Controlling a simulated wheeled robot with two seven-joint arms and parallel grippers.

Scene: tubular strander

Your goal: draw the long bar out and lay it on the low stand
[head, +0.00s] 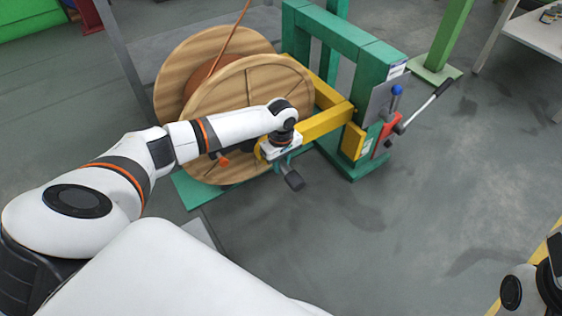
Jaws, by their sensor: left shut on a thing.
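My left gripper (284,156) is in front of the large wooden reel (250,92), near its hub, and is shut. A dark block-like end (292,181) sticks out just below the jaws. It looks like the near end of the long bar, but the arm and gripper hide most of that area, so I cannot tell how far the bar is inside the reel. A grey flat edge (204,236) shows beside my arm on the floor. It may be the low stand, but most of it is hidden. My right gripper is not in view; only part of my right arm shows at the lower right.
A green post (449,35) and a pale table (540,35) are farther right. The floor at centre right is clear.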

